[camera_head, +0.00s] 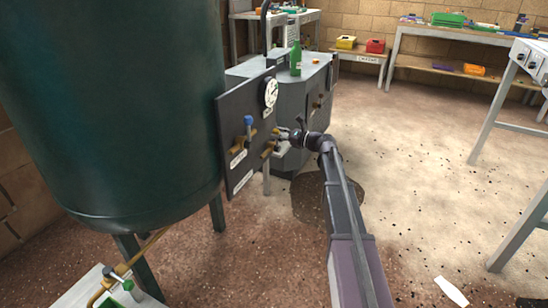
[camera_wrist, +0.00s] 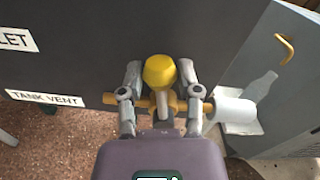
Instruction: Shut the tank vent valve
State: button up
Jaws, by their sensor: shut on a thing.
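The tank vent valve (camera_wrist: 163,104) is a brass fitting on a horizontal pipe, with a yellow-knobbed handle (camera_wrist: 159,70), in the wrist view. A white "TANK VENT" label (camera_wrist: 45,98) is to its left on the dark panel. My gripper (camera_wrist: 160,73) has a finger on each side of the yellow knob and is shut on the handle. In the wrist picture the handle points up, across the pipe. In the head view my gripper (camera_head: 286,134) is at the panel's lower right, and the yellow knob cannot be made out.
A white cylinder (camera_wrist: 235,109) is at the pipe's right end. Above the vent valve, the panel (camera_head: 233,115) carries a blue-handled valve (camera_head: 248,121) and a gauge (camera_head: 271,92). A big green tank (camera_head: 120,100) stands left; a grey cabinet (camera_head: 312,80) stands behind. Floor at right is mostly open.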

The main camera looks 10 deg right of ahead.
jog(key=shift+w+d+r+m, duration=0.1)
jog(key=shift+w+d+m, duration=0.25)
jog(key=shift+m, duration=0.25)
jog(key=shift+w+d+m, duration=0.2)
jog(key=shift+w+m, duration=0.2)
jog(key=shift+m, duration=0.2)
jog(key=o, duration=0.9)
jog(key=shift+v, duration=2)
jog(key=v, duration=1.2)
jog(key=shift+s, duration=0.1)
